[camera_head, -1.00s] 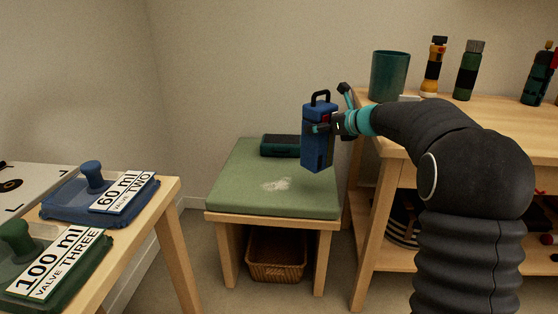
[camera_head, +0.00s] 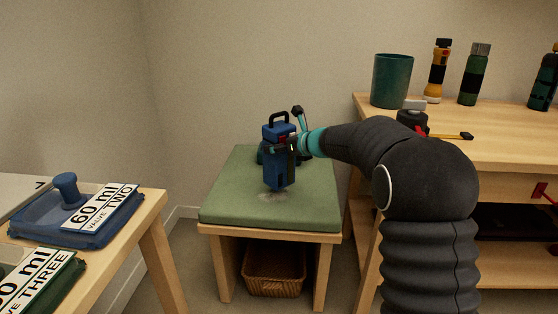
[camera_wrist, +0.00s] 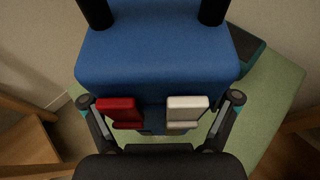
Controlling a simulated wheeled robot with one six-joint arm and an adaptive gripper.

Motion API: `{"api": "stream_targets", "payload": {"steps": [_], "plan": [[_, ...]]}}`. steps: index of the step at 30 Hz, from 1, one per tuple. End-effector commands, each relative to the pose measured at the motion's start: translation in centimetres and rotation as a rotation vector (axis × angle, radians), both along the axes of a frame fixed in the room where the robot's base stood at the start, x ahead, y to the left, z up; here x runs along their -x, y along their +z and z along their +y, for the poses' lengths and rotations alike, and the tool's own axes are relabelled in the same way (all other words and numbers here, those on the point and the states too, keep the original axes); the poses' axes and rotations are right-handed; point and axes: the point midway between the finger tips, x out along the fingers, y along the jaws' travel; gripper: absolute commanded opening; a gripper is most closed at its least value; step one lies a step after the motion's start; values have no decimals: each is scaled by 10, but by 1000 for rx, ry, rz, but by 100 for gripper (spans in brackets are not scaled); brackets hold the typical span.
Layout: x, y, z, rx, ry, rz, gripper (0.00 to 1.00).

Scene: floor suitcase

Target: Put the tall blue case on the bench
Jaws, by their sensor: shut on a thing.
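The tall blue case (camera_head: 277,168) is upright with a black handle on top, over the middle of the green-cushioned bench (camera_head: 230,206). I cannot tell whether its base touches the cushion. My gripper (camera_head: 292,148) is shut on the case from its right side. In the wrist view the case's blue top (camera_wrist: 155,50) fills the upper middle, with a red latch and a white latch below it. My gripper's fingers (camera_wrist: 160,118) lie on both sides of the case. A pale patch on the cushion shows near the case's base.
A dark teal case (camera_wrist: 252,48) lies on the bench behind the blue case, mostly hidden in the head view. A wicker basket (camera_head: 275,272) sits under the bench. A wooden worktable (camera_head: 500,146) with a teal cup (camera_head: 391,82) stands right; a table with labelled valves (camera_head: 75,215) stands left.

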Motion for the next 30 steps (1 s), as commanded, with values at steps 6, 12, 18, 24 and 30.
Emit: {"api": "stream_targets", "payload": {"steps": [6, 12, 18, 24, 30], "plan": [[-1, -16, 4, -1, -3, 1, 29], [0, -39, 3, 0, -2, 0, 29], [0, -41, 3, 1, -2, -2, 29], [0, -43, 3, 1, -2, -2, 29], [0, -45, 3, 1, -2, 0, 100]]}}
